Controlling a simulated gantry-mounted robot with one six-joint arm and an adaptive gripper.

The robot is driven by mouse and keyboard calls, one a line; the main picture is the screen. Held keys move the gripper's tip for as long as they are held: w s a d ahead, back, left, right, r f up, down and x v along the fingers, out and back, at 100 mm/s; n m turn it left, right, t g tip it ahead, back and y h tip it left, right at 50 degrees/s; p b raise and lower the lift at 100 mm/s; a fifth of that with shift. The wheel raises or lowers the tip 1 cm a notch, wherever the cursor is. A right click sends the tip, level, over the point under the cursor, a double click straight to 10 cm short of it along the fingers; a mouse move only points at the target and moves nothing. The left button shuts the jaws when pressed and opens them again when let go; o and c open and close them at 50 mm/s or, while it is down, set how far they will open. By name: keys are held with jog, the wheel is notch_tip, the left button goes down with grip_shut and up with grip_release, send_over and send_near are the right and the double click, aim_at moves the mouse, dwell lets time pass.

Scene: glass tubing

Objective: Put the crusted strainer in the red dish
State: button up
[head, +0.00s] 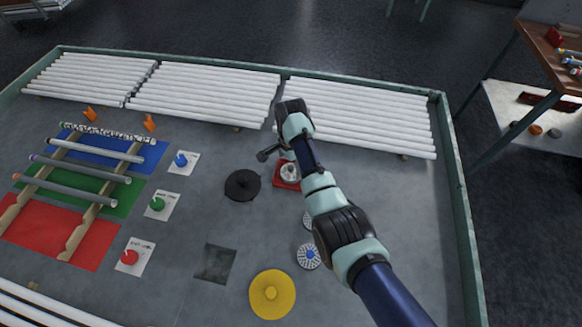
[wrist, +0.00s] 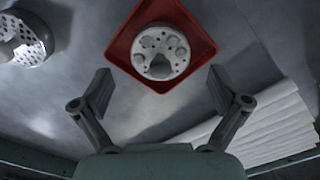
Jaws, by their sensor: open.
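The red dish (head: 279,183) is a small square tray right of the table's middle. It shows at the top of the wrist view (wrist: 122,47). A pale round strainer (head: 289,171) lies inside it. In the wrist view this strainer (wrist: 160,52) has small holes and several larger grey patches, which look like crust. My gripper (head: 268,154) is above and beside the dish. In the wrist view my gripper (wrist: 161,92) is open, with nothing between its fingers, and the dish and strainer lie beyond the fingertips.
A strainer with a blue centre (head: 308,257) lies nearer the front; another is partly hidden by my arm. A black disc (head: 242,185), a yellow disc (head: 272,294) and a dark square (head: 215,263) lie around. White tubes (head: 205,92) line the back; a tube rack stands left.

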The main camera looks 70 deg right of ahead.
aim_at(291, 167)
notch_tip(291, 167, up, 8)
jog(key=p, duration=0.2)
jog(key=shift+r, duration=0.2)
jog(key=w+a+r+n+t+h, duration=0.1)
jog(key=w+a+n+t, duration=0.2)
jog(key=w+a+n, duration=0.45)
jog(key=w+a+r+n+t+h, duration=0.1)
jog(key=w+a+n+t, duration=0.3)
jog(key=a, duration=0.7)
jog(key=s+a+r+n+t, duration=0.2)
jog(key=a+r+n, duration=0.2)
jog(key=a, duration=0.4)
jog(key=s+a+r+n+t+y, duration=0.1)
jog(key=s+a+r+n+t, duration=0.1)
jog(key=a+r+n, duration=0.3)
jog(key=s+a+r+n+t+y, duration=0.1)
jog(key=a+r+n, duration=0.3)
jog(key=a, duration=0.9)
jog(key=shift+s+r+t, duration=0.3)
jog(key=shift+s+t, duration=0.1)
jog(key=shift+s, duration=0.45)
